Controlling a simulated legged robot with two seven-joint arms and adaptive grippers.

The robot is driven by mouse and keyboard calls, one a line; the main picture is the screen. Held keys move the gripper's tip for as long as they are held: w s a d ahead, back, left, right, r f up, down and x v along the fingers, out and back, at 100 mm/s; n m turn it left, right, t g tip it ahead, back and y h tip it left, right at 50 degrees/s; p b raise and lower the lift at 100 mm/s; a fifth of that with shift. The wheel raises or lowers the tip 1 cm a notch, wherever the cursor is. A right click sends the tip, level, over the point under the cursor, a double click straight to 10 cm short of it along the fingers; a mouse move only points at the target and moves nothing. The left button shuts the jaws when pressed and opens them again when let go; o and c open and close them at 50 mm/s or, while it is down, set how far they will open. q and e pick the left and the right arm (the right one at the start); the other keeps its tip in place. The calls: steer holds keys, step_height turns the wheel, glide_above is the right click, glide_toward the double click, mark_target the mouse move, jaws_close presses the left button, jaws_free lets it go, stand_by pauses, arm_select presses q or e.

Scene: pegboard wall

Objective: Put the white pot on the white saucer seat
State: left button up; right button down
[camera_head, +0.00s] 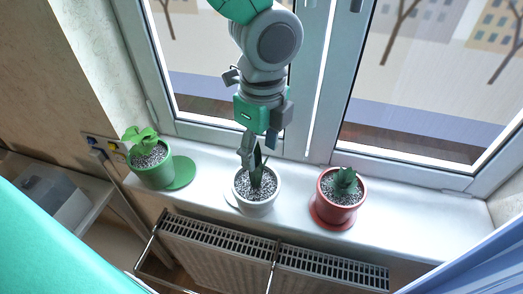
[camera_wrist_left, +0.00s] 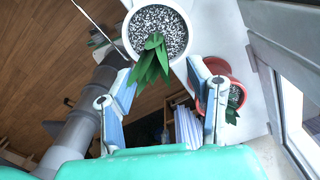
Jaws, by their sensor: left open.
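The white pot (camera_head: 257,209) stands upright in the middle of the windowsill, with grey gravel and a dark green plant in it. A thin edge of the white saucer (camera_head: 230,198) shows at its left side; the pot hides the rest, so I cannot tell how far they overlap. My left gripper (camera_head: 261,148) hangs from above over the pot, close to its leaves. In the left wrist view the gripper (camera_wrist_left: 161,72) is open, with the leaves between its spread fingers and the pot's rim (camera_wrist_left: 127,36) beyond the fingertips. My right gripper is not in view.
A green pot (camera_head: 153,176) stands left beside a green saucer (camera_head: 182,174). A red pot (camera_head: 335,208) stands right on a red saucer (camera_head: 328,222). The window frame (camera_head: 305,90) rises behind the sill. A radiator (camera_head: 220,250) lies below the front edge. The sill's right end is clear.

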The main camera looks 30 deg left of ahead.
arm_select(q)
step_height(320, 180, up, 11)
steer(key=shift+d+r+p, duration=0.1)
steer(key=shift+p, duration=0.3)
stand_by(0.4)
